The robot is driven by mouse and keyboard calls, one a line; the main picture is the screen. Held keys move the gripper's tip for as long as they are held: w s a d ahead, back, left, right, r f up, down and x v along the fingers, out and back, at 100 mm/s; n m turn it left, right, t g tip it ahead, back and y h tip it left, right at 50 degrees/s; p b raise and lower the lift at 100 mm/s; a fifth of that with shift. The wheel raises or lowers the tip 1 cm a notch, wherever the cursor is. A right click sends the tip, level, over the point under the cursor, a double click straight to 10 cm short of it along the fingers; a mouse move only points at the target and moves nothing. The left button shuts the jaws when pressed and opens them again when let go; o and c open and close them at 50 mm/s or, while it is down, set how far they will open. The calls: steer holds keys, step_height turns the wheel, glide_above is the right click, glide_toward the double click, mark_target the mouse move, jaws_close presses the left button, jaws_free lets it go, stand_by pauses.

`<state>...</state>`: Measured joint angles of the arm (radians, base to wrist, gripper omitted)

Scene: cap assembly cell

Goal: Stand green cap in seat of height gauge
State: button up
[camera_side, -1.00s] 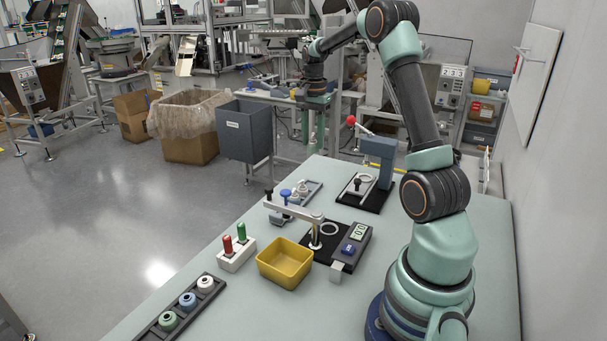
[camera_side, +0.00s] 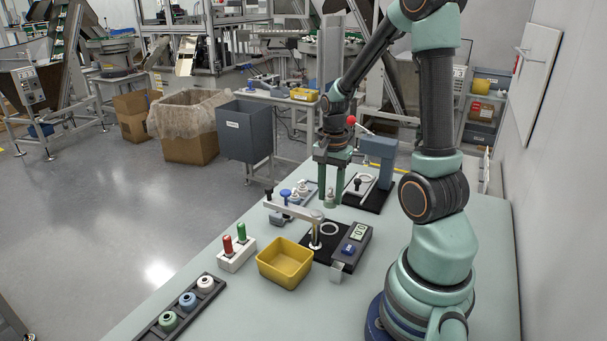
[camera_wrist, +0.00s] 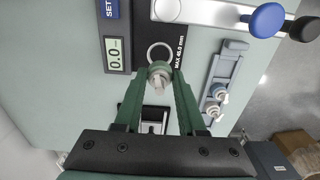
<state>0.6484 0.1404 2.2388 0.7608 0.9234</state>
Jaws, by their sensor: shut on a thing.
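My gripper (camera_side: 331,202) is shut on a pale green cap (camera_side: 330,199), holding it upright above the table, behind the height gauge. In the wrist view my gripper (camera_wrist: 160,82) has the cap (camera_wrist: 159,74) between its two green fingertips. The height gauge has a black base (camera_side: 313,238), a ring-shaped seat (camera_side: 330,229) and a display (camera_side: 358,232). In the wrist view the empty ring seat (camera_wrist: 160,51) shows just beyond the cap, and the display (camera_wrist: 115,54) reads 0.0. The cap is apart from the seat.
The gauge's post and pale arm (camera_side: 293,209) stand left of the seat. A grey rack (camera_wrist: 226,76) with caps lies beside it. A press (camera_side: 378,160) stands behind right. A yellow bin (camera_side: 284,264), a red-and-green pin block (camera_side: 236,255) and a cap tray (camera_side: 180,307) are in front.

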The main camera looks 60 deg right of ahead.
steer(key=shift+f, duration=3)
steer(key=shift+f, duration=0.35)
steer(key=shift+f, duration=0.2)
steer(key=shift+f, duration=0.1)
steer(key=o, duration=0.9)
steer(key=shift+r, duration=3.5)
